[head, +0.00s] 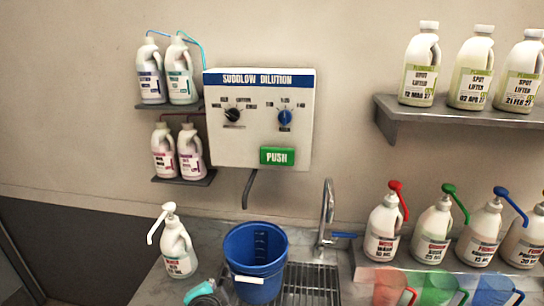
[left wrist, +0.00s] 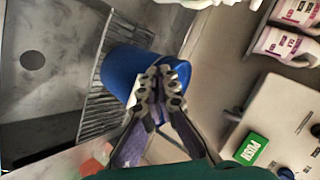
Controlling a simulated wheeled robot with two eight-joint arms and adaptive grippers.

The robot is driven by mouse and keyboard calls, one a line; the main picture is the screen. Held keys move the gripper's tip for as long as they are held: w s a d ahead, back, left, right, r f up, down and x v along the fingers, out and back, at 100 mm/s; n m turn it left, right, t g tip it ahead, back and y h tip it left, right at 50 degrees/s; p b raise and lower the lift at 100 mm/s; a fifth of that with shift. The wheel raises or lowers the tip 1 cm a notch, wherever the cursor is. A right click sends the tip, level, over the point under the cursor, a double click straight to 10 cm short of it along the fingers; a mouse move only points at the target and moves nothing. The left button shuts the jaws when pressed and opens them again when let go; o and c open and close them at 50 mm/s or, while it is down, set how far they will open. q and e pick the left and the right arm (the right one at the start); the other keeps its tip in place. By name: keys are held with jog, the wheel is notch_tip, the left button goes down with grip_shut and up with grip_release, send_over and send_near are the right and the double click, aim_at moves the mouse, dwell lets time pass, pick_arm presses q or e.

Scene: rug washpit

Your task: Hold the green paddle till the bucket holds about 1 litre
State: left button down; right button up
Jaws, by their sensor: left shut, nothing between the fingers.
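The green paddle (head: 277,156), marked PUSH, sits at the lower right of the white dilution panel (head: 225,140). It also shows in the left wrist view (left wrist: 250,149), with nothing touching it. The blue bucket (head: 240,272) stands on the sink grating, near the dark outlet pipe (head: 248,188). Scale marks show on its inner wall; I cannot tell any water level. My left gripper (left wrist: 163,80) is shut and empty, seen in front of the bucket (left wrist: 118,70). In the head view its teal part (head: 205,293) is low, left of the bucket. My right gripper is out of view.
A white pump bottle (head: 177,250) stands left of the bucket. A tap (head: 327,215) rises on the right. Several pump bottles and coloured jugs crowd the right side. Bottles stand on small shelves left of the panel and on a shelf (head: 455,112) at upper right.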

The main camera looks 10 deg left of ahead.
aim_at(276, 157)
pick_arm(q)
jog(key=w+d+r+m+t+p, duration=0.1)
jog(key=w+r+m+t+p, duration=0.25)
jog(key=w+r+m, duration=0.6)
jog(key=w+d+r+m+t+h+p, duration=0.3)
jog(key=w+d+r+m+p, duration=0.3)
jog(key=d+r+m, duration=0.5)
jog(key=m+t+p, duration=0.1)
jog(key=m+p, duration=0.1)
jog(key=m, duration=0.4)
jog(key=shift+r+h+p, duration=0.3)
jog(key=shift+r+p, duration=0.05)
jog(key=shift+r, duration=0.05)
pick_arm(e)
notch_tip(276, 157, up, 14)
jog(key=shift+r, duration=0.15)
pick_arm(q)
jog(key=shift+d, duration=0.1)
jog(key=w+p, duration=0.1)
jog(key=w, duration=1.3)
jog(key=shift+w, duration=0.1)
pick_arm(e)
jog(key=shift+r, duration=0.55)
